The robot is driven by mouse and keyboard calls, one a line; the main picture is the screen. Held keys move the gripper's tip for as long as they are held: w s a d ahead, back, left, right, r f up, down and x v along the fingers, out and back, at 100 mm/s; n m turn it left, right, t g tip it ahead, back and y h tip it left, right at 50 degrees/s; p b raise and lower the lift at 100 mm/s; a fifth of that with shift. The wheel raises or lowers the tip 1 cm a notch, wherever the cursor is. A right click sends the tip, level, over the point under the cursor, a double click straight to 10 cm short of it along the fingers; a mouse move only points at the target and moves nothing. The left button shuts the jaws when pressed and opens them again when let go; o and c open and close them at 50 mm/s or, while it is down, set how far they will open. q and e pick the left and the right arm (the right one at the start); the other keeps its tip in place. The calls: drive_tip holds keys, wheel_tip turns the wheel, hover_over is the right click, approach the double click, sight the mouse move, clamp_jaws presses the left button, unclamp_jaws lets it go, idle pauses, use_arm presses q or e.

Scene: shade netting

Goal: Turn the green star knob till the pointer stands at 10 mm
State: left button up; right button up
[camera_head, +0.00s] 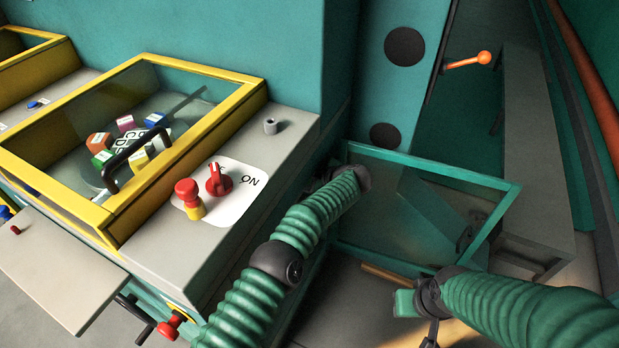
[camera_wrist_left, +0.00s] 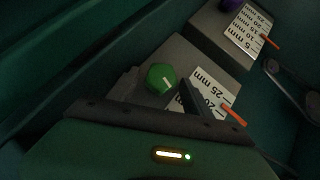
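The green star knob (camera_wrist_left: 161,78) shows in the left wrist view on a grey block, with a white line on its face. Beside it is a white scale plate (camera_wrist_left: 204,91) reading 25 mm and 20; its lower numbers are hidden. The orange pointer (camera_wrist_left: 234,116) stands close to the 20; I cannot read it exactly. My left gripper (camera_wrist_left: 160,91) is open, one dark finger on each side of the knob; contact is unclear. In the head view its fingers are hidden beyond the wrist. My right gripper (camera_head: 418,318) hangs low at the right, its finger gap unclear.
A second scale plate (camera_wrist_left: 246,28) with an orange pointer and a purple knob (camera_wrist_left: 230,4) lies farther off. A teal-framed panel (camera_head: 440,171) stands near both arms. At left are a yellow-framed box (camera_head: 190,68), a red switch (camera_head: 219,181) and a red button (camera_head: 188,191).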

use_arm(q)
drive_tip(key=shift+s+d, duration=0.1)
drive_tip(key=shift+d, duration=0.1)
drive_tip(key=p+v, duration=0.4)
drive_tip(key=v, duration=1.2)
drive_tip(key=shift+s+d+r, duration=0.15)
drive_tip(key=shift+s+r, duration=0.05)
drive_tip(key=shift+s, duration=0.05)
drive_tip(key=shift+c, duration=0.3)
